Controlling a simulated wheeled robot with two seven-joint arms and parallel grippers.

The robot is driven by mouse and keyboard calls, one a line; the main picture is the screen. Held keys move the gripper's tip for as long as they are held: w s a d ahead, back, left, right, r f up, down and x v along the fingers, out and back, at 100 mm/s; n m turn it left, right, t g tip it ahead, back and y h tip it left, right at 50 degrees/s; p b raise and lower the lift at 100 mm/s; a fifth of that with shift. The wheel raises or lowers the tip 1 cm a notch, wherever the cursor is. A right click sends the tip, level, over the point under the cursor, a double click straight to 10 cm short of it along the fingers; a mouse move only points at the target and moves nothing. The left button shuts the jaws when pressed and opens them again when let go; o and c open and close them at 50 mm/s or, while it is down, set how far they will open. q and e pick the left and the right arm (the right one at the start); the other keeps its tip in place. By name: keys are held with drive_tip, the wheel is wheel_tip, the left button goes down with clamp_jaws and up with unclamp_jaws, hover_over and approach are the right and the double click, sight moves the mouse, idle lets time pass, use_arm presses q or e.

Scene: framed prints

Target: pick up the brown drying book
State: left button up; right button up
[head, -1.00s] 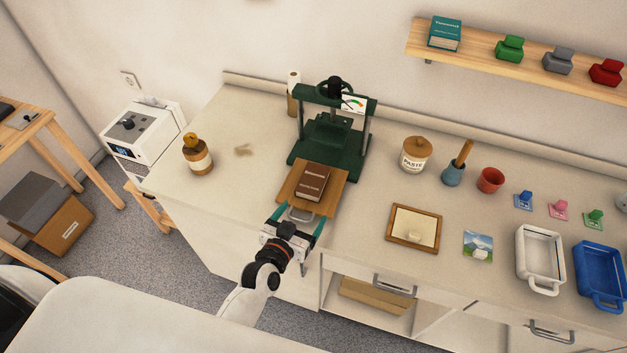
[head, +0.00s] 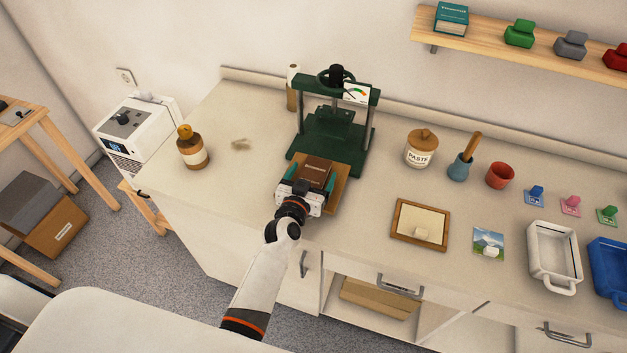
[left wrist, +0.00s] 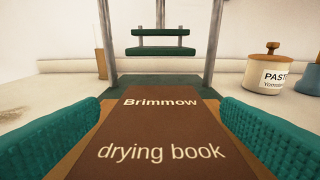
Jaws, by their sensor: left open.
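The brown drying book (head: 319,171) lies flat on a wooden board (head: 339,196) in front of the green press (head: 333,138). In the left wrist view the book (left wrist: 158,130) fills the lower middle, its cover reading "Brimmow drying book". My left gripper (head: 307,181) is open, with its teal fingers on either side of the book. In the left wrist view one finger is at each side of the cover, and a strip of board shows beside the book. The near end of the book is hidden by the gripper in the head view. My right gripper is not in view.
A paste jar (head: 421,148), a brush pot (head: 460,168) and a red cup (head: 499,175) stand to the right. A framed board (head: 419,221) lies at the front. A brown bottle (head: 192,149) stands at the left. The press's posts and raised plate are just beyond the book.

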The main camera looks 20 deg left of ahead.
use_arm(q)
drive_tip(key=shift+w+f, duration=0.15)
drive_tip(key=shift+w, duration=0.6)
drive_tip(key=shift+s, duration=0.1)
drive_tip(key=shift+c, duration=1.1)
drive_tip(key=c, duration=1)
